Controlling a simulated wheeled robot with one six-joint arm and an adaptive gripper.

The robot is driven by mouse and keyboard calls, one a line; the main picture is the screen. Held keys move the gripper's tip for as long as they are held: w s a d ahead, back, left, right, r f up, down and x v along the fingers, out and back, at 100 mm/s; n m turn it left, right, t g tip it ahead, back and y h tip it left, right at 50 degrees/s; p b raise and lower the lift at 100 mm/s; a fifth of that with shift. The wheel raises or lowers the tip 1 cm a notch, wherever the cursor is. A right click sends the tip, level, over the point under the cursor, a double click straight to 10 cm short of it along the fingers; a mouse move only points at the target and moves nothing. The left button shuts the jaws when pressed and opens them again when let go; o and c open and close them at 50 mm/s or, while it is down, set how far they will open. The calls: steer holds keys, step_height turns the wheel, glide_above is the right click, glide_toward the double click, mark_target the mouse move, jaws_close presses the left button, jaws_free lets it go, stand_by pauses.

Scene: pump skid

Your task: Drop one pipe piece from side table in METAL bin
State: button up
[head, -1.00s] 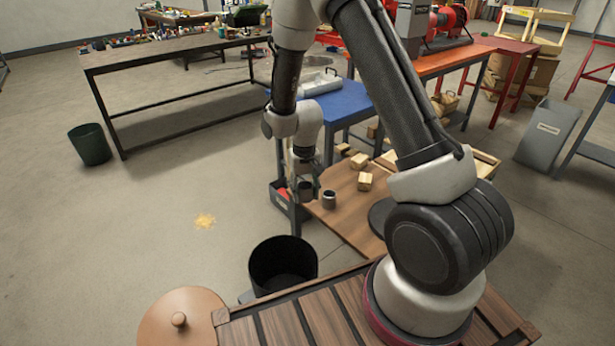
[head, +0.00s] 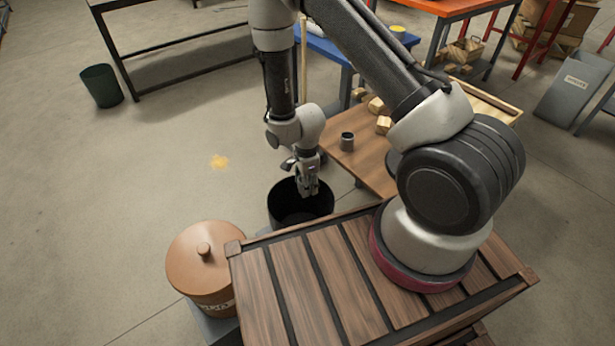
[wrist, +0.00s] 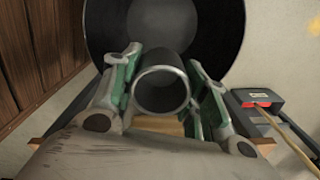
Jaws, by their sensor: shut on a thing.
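In the wrist view my gripper (wrist: 163,84) is shut on a grey pipe piece (wrist: 161,90), whose open round end faces the camera. The bin's dark inside (wrist: 222,28) lies behind the pipe piece in that view. No label shows on this bin. Another dark grey pipe piece (head: 347,142) stands upright on the brown side table (head: 362,166). The held piece is too small to make out in the head view.
A lidded terracotta pot (head: 200,262) stands left of my slatted wooden deck, close to the bin. Wooden blocks (head: 383,125) lie on the side table. A dark green bin (head: 101,86) stands far left. Open floor lies to the left.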

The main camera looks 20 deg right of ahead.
steer(key=shift+f, duration=2.95)
steer(key=o, duration=1.2)
steer(key=shift+c, duration=0.2)
step_height(320, 180, up, 12)
